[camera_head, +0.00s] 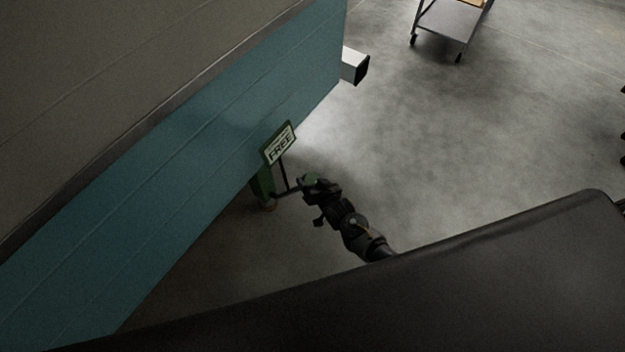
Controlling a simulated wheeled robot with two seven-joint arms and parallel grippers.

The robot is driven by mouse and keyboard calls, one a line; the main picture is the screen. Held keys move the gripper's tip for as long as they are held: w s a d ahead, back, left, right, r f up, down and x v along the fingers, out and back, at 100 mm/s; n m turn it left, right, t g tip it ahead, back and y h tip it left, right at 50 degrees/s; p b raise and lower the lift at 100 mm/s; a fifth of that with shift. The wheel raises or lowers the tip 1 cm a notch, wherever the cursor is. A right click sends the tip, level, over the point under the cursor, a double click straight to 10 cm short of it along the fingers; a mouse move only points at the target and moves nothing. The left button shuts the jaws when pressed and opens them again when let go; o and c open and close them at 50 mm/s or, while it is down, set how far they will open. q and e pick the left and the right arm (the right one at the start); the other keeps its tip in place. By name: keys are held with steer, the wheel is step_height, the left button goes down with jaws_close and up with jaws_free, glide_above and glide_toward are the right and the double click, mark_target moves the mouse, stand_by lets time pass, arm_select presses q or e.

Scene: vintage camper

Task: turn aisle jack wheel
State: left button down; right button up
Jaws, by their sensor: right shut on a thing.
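The green jack (264,184) stands on the floor close against the camper's teal side, with a green-framed sign reading "FREE" (279,144) above it. My right arm comes up from the lower right. My left gripper does not show.
The camper's teal side (200,180) slants across the left, with a pale square beam end (354,66) sticking out. A wheeled cart (450,22) stands at the top. The grey floor between is clear. My own dark body fills the bottom.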

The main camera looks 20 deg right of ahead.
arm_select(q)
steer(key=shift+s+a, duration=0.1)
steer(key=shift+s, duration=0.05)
arm_select(e)
steer(key=o, duration=1)
steer(key=shift+s+r, duration=0.1)
steer(key=shift+s, duration=0.1)
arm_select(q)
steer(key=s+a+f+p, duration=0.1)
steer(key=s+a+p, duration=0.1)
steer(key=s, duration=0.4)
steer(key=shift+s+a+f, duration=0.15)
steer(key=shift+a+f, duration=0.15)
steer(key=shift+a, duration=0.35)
arm_select(e)
steer(key=shift+v, duration=5.1)
